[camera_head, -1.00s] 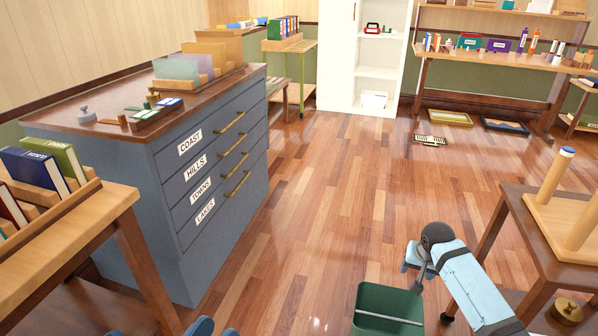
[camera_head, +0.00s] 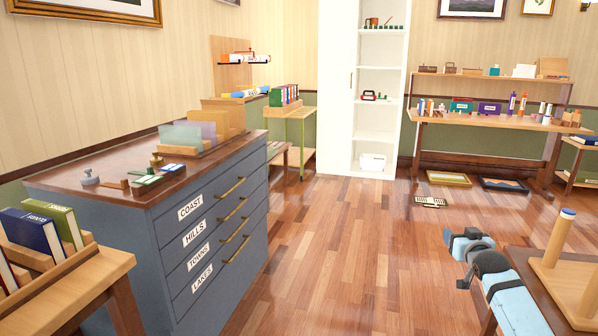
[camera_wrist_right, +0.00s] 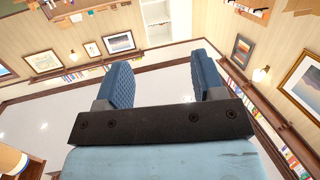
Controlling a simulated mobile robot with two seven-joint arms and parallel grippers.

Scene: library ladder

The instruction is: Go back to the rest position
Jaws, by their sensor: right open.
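My right gripper (camera_head: 460,258) shows at the lower right of the head view, at the end of its light blue arm, beside the wooden table with pegs. In the right wrist view its two blue padded fingers (camera_wrist_right: 163,82) stand wide apart with nothing between them. The gripper is open and empty, with the room's walls and ceiling behind it. My left gripper is not in the head view.
A blue-grey drawer cabinet (camera_head: 165,235) stands at left, with a book table (camera_head: 100,275) in front of it. A peg table (camera_head: 540,290) is close on the right. A small slatted object (camera_head: 430,202) lies on the floor. The middle floor is clear.

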